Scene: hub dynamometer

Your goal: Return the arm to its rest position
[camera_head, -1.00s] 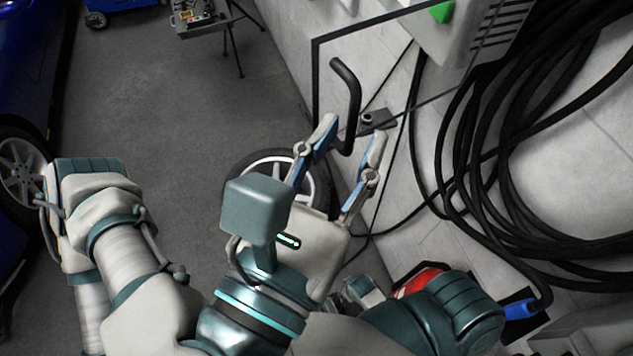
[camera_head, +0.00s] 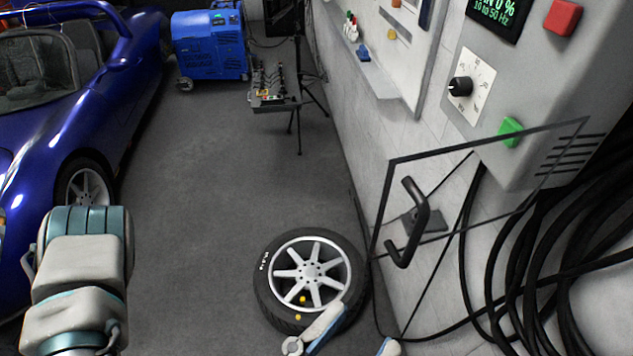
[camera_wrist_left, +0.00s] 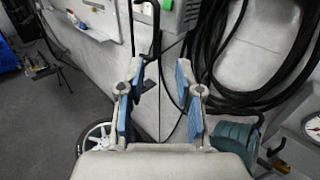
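My left gripper (camera_head: 357,338) shows only by its finger parts at the bottom edge of the head view. The two fingers are spread apart. In the left wrist view the left gripper (camera_wrist_left: 158,88) is open, with blue pads and nothing held between them. The rest of the left arm's wrist is below the head view. A teal and grey part of my own arm stands at the lower left of the head view. My right gripper does not show.
A clear panel with a black frame and black handle (camera_head: 408,225) stands out from the wall, above and right of the gripper. A wheel (camera_head: 310,275) is behind the fingers. Black cables (camera_head: 590,230) hang at right. A blue car (camera_head: 75,90) is left; grey floor lies between.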

